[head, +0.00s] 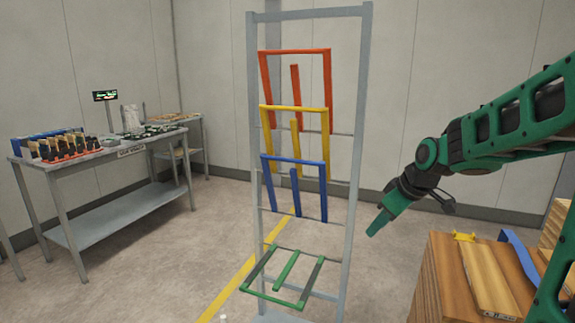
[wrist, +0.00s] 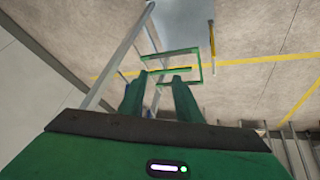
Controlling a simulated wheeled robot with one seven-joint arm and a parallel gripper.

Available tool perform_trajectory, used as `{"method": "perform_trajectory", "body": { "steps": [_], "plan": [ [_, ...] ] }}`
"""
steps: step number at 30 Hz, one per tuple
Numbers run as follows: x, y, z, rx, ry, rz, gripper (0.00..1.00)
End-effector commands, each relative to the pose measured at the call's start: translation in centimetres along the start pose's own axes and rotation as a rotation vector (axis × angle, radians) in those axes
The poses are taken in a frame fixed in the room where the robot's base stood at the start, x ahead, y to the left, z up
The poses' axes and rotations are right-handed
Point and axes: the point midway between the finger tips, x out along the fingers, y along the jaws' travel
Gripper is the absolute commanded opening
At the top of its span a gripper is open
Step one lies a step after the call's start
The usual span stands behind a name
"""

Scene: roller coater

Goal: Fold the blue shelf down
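The blue shelf (head: 293,160) is an open frame with a middle bar, standing folded up on a tall grey rack (head: 357,130). Above it, the yellow shelf (head: 293,107) and the red shelf (head: 295,51) also stand folded up. The green shelf (head: 272,298) below is folded down, sticking out from the rack. My gripper (head: 375,229) hangs to the right of the rack, apart from the blue shelf, pointing down and left. In the wrist view its two fingers (wrist: 159,98) are spread with nothing between them, and the green shelf (wrist: 180,52) shows beyond them.
Wooden boxes (head: 450,277) stand at the lower right, below my arm, with a blue piece on top. A grey worktable (head: 110,212) with parts and a small display stands at the left. The floor before the rack is clear, with a yellow line (head: 232,288).

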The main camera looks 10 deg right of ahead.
Motion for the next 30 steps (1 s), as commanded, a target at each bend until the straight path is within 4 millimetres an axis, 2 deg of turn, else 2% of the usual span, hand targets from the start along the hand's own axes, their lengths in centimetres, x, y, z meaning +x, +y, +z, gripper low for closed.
{"method": "perform_trajectory", "body": {
  "steps": [1,6,9,12,16,23,30],
  "plan": [
    [1.4,0.9,-3.3,-0.107,0.071,-0.009,0.31],
    [4.5,2.3,-14.2,-0.462,0.363,0.0,0.31],
    [5.2,2.8,-19.7,-0.626,0.539,0.035,0.31],
    [5.2,3.1,-23.6,-0.738,0.683,0.081,0.31],
    [4.8,3.7,-26.4,-0.819,0.803,0.136,0.31],
    [4.6,4.4,-28.2,-0.871,0.879,0.183,0.31],
    [6.5,3.7,-30.4,-0.874,0.883,0.183,0.31]
  ]
}}
